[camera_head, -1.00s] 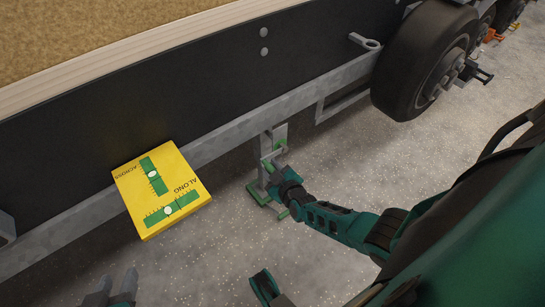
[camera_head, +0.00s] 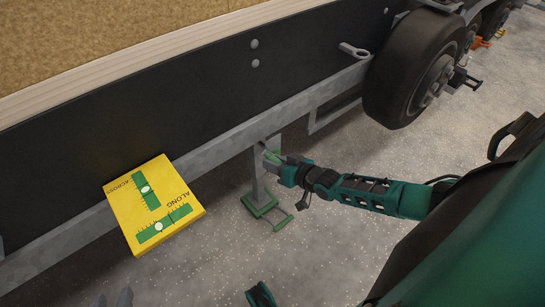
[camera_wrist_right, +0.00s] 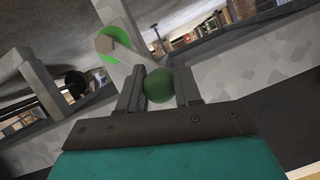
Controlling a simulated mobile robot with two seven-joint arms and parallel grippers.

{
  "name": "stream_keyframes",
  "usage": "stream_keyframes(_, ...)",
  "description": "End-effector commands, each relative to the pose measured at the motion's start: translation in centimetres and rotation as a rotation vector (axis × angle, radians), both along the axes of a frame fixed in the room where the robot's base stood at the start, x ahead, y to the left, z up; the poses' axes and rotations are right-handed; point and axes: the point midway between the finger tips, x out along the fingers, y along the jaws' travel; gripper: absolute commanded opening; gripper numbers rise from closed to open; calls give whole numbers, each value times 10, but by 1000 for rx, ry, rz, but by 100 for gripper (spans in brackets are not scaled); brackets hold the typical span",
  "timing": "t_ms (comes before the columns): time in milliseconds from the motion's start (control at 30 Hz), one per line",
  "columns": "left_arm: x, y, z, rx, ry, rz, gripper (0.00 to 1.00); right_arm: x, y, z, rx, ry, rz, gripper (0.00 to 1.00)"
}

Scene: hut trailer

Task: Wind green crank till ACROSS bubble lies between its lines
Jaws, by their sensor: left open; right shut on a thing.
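The yellow level plate (camera_head: 120,220) lies tilted at the left in the head view. Its ACROSS vial (camera_head: 153,203) has a white bubble (camera_head: 145,189) near mid-length; the lines are too small to judge it against. The ALONG vial (camera_head: 179,214) also holds a white bubble (camera_head: 158,226). My right gripper (camera_head: 270,161) is shut on the green crank's knob (camera_wrist_right: 158,86) at the top of the jack leg (camera_head: 262,188). The knob shows between its fingers in the right wrist view. My left gripper (camera_head: 114,298) is open at the bottom edge, mostly cut off.
The trailer's dark side and grey rail (camera_head: 205,158) run behind the leg. A black wheel (camera_head: 405,80) stands to the right. The leg's green foot (camera_head: 259,205) rests on bare speckled floor. An orange part (camera_head: 480,43) shows far off.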

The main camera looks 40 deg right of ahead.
Motion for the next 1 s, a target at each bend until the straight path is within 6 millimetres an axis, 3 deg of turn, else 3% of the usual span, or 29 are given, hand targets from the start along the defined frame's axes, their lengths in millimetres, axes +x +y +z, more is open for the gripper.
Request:
stream_keyframes(300,2,-3,2,-8,-3,2,43,5,-15,12,-9,-15,-4,0)
stream_keyframes(867,1,-2,-1,-2,1,-1,43,7,-18,15,-10,-20,-7,0)
stream_keyframes(900,1,-1,-1,-1,1,-2,43,7,-18,15,-10,-20,-7,36)
stream_keyframes(1000,1,-1,-1,-1,1,-2,43,6,-17,14,-8,-18,-6,45)
